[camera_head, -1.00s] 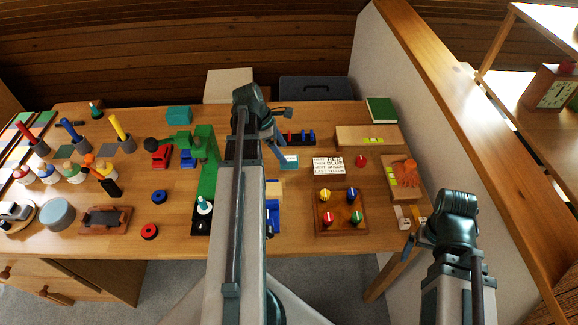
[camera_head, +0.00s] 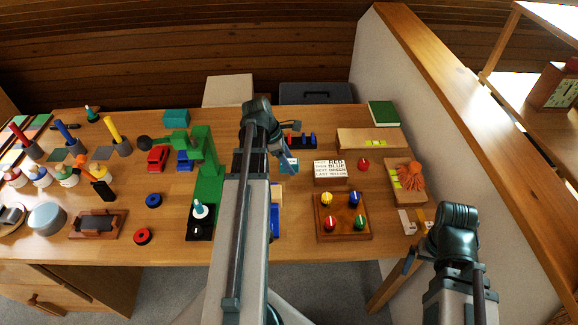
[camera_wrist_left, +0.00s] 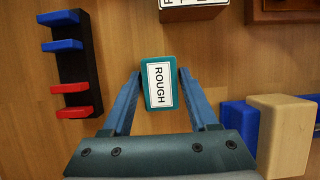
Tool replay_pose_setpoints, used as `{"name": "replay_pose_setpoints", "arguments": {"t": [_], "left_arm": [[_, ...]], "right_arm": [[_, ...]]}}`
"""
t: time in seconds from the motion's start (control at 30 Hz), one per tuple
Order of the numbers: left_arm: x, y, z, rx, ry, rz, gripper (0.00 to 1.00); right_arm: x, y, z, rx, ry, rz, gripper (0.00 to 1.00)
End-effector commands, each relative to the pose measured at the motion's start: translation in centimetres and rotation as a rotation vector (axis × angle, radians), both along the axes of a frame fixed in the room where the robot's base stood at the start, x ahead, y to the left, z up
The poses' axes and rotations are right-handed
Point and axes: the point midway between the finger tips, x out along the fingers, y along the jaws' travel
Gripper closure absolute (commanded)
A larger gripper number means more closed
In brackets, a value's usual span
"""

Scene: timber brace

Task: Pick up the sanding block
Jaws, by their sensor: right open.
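The sanding block is a small teal block with a white label reading ROUGH (camera_wrist_left: 160,84). It lies on the wooden table in the left wrist view and shows in the head view as a teal and white patch (camera_head: 289,167), partly hidden by my left gripper. My left gripper (camera_wrist_left: 160,74) is open, with one blue finger on each side of the block's near end; I see no firm grip. In the head view my left gripper (camera_head: 286,153) is over the block. My right gripper (camera_head: 416,248) is open and empty off the table's front right corner.
A black rack with blue and red pegs (camera_wrist_left: 75,62) stands left of the block in the wrist view; a pale wooden block (camera_wrist_left: 287,135) and blue piece (camera_wrist_left: 240,126) are right. A word sign (camera_head: 330,170) and knob board (camera_head: 343,232) are nearby. Bare table surrounds the block.

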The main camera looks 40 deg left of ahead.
Motion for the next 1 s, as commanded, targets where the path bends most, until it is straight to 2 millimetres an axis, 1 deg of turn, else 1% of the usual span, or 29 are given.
{"name": "replay_pose_setpoints", "arguments": {"t": [0.03, 0.17, 0.2, 0.27, 0.3, 0.67, 0.87, 1.0], "left_arm": [[0.0, 0.0, 0.0, 0.000, 0.000, 0.000, 0.51], [0.0, 0.0, 0.0, 0.000, 0.000, 0.000, 0.74], [0.0, 0.0, 0.0, 0.000, 0.000, 0.000, 0.82], [0.0, 0.0, 0.0, 0.000, 0.000, 0.000, 0.92], [0.0, 0.0, 0.0, 0.000, 0.000, 0.000, 1.00], [0.0, 0.0, 0.3, 0.000, 0.000, 0.000, 1.00], [0.0, 0.0, 1.7, 0.000, 0.000, 0.000, 1.00], [0.0, 0.0, 3.4, 0.000, 0.000, 0.000, 1.00]], "right_arm": [[0.0, 0.0, 0.0, 0.000, 0.000, 0.000, 0.00], [0.0, 0.0, 0.0, 0.000, 0.000, 0.000, 0.00], [0.0, 0.0, 0.0, 0.000, 0.000, 0.000, 0.00], [0.0, 0.0, 0.0, 0.000, 0.000, 0.000, 0.00], [0.0, 0.0, 0.0, 0.000, 0.000, 0.000, 0.00], [0.0, 0.0, 0.3, 0.000, 0.000, 0.000, 0.00], [0.0, 0.0, 1.7, 0.000, 0.000, 0.000, 0.00], [0.0, 0.0, 3.5, 0.000, 0.000, 0.000, 0.00]]}}
